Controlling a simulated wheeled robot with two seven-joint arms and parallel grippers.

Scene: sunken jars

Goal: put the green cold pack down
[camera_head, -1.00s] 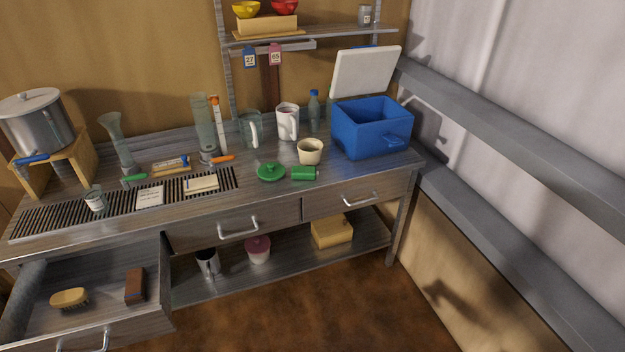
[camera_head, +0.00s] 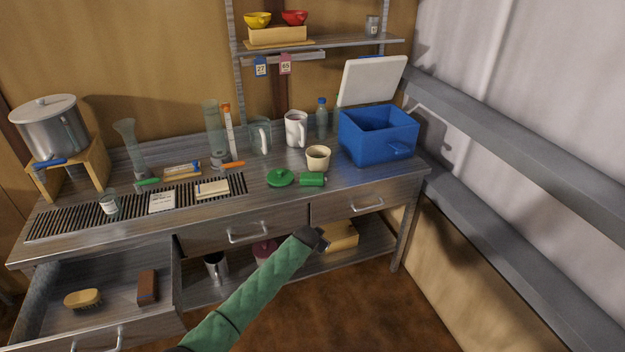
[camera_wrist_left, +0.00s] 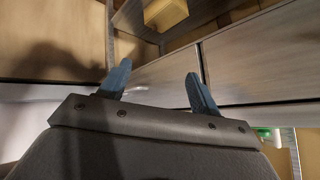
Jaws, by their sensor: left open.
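The green cold pack (camera_head: 312,179) lies on the bench top, just right of a round green lid (camera_head: 280,177) and in front of a cream cup (camera_head: 318,158). My left gripper (camera_head: 321,240) is at the end of the green-sleeved arm, in front of the bench and below the top's front edge, apart from the cold pack. In the left wrist view its two blue fingers (camera_wrist_left: 158,70) are spread with nothing between them. A small green patch at the right there is too cut off to name. My right gripper is not in view.
A blue cooler box (camera_head: 378,138) with its white lid raised stands at the bench's right end. An open drawer (camera_head: 110,300) juts out at the left with a brush and a brown block inside. A yellow box (camera_head: 342,236) sits on the lower shelf. Bench top right of the cold pack is clear.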

